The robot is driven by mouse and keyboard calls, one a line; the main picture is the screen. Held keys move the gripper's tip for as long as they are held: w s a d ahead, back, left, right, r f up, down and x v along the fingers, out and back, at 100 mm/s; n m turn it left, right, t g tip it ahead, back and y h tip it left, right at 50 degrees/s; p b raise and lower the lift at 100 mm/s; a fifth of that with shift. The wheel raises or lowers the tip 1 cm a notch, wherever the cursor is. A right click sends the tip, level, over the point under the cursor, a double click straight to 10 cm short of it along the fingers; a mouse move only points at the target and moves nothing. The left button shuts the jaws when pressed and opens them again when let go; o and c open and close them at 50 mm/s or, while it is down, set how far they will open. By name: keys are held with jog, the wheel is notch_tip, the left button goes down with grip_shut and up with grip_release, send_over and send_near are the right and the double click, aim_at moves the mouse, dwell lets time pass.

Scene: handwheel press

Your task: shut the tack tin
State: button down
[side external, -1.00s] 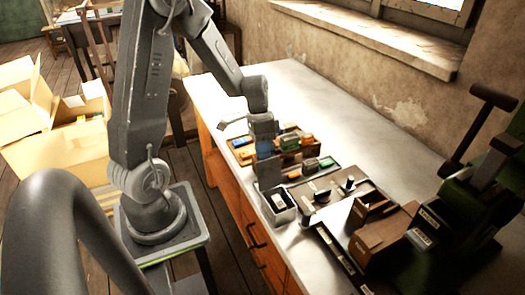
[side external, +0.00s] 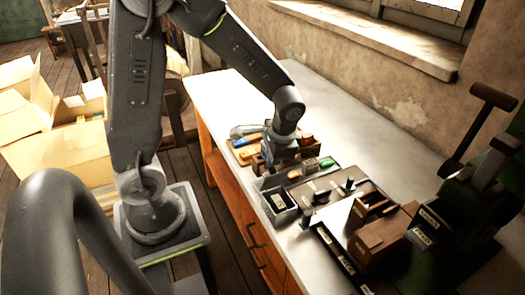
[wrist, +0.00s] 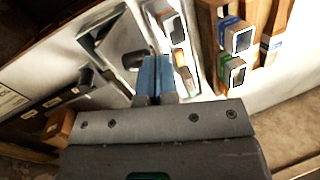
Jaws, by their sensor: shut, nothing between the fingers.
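The tack tin (side external: 281,214) is a small grey open-topped box near the front edge of the bench, with a dark inside and a pale label. A grey plate at its far side looks like its raised lid, but I cannot tell its angle. In the wrist view the tin (wrist: 120,42) lies just left of my fingertips. My gripper (side external: 267,168) is shut and empty, pointing down behind the tin. Its blue fingers (wrist: 153,60) show side by side in the wrist view. I cannot tell whether they touch the lid.
A board with a dark upright knob (side external: 348,185) lies right of the tin. Brown boxes (side external: 378,238) and a green press (side external: 490,170) stand further right.

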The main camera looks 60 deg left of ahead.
aim_at(279, 177)
jog(key=d+y, duration=0.2)
jog(key=shift+d+f+y, duration=0.2)
jog(key=shift+d+y, duration=0.2)
jog(key=d+y, duration=0.1)
jog(key=d+f+y, duration=0.1)
jog(key=d+y, duration=0.1)
jog(key=shift+y, duration=0.3)
jog(key=d+f+y, duration=0.1)
jog(key=y, duration=0.1)
jog(key=d+f+y, duration=0.2)
jog(key=y, duration=0.1)
jog(key=shift+d+f+y, duration=0.15)
jog(key=shift+f+y, duration=0.05)
jog(key=shift+y, duration=0.1)
jog(key=shift+d+f+n, duration=0.3)
jog(key=shift+f, duration=0.25)
